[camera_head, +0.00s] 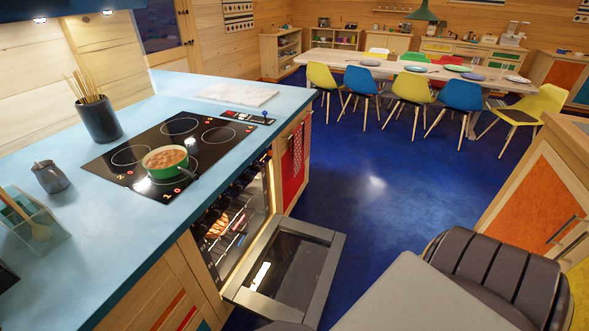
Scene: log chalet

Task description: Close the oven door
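The oven door (334,268) is open, folded down and out from the counter front into the floor space. It has a grey frame around a dark glass pane and looks close to level, though its exact angle is hard to tell. The lit oven cavity (236,232) is exposed to its left, with racks and something reddish-brown on them inside. Neither of my grippers shows in the head view, so nothing is seen touching the door.
Above the oven, a black cooktop (210,139) carries a green pan (152,164) of food. An orange-fronted cabinet (537,207) stands at right. Blue floor (385,205) is clear up to the dining table (455,72) and chairs.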

